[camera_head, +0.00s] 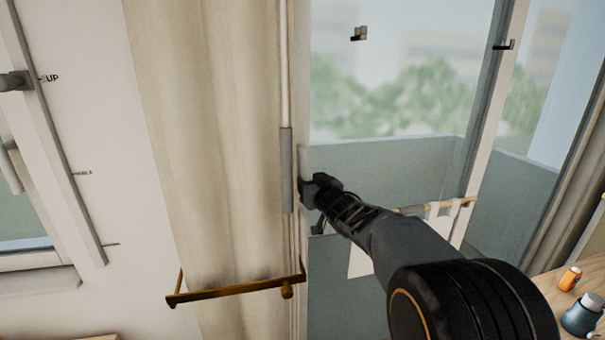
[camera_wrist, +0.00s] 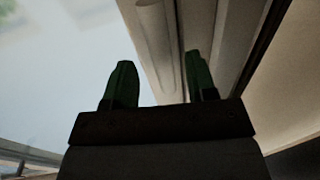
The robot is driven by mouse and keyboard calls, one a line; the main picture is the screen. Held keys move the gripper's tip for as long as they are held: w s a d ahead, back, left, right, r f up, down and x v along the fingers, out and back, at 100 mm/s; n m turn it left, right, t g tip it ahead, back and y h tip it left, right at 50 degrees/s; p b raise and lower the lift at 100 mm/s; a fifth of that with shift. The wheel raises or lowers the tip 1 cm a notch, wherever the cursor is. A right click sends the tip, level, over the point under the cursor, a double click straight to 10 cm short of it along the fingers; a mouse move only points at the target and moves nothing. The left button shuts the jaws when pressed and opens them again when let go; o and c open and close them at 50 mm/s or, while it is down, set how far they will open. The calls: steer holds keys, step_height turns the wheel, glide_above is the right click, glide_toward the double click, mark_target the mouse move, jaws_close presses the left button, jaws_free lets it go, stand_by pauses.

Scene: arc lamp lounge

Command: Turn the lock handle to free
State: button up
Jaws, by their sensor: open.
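My gripper (camera_head: 308,190) is at the edge of the glass door, beside a grey upright bar handle (camera_head: 287,170). In the wrist view my gripper (camera_wrist: 160,84) has its two dark green fingers apart, with nothing held between them. A pale round bar (camera_wrist: 158,50) shows beyond and between the fingertips; I cannot tell whether they touch it. No part clearly marked as the lock handle shows at the door; my gripper may hide it. Another dark handle (camera_head: 15,80) sits on the window frame at the far left, beside a small label reading "UP".
A beige curtain (camera_head: 205,140) hangs left of the door, with a brass rail (camera_head: 235,288) across its lower part. A wooden table (camera_head: 560,285) at lower right bears an orange bottle (camera_head: 570,278) and a blue-grey jar (camera_head: 582,318).

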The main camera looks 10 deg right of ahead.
mark_target(304, 177)
steer(key=shift+w+a+p, duration=0.25)
steer(key=shift+w, duration=0.95)
steer(key=shift+w+a+p, duration=0.25)
steer(key=shift+w, duration=0.95)
steer(key=shift+c, duration=0.5)
jaws_close()
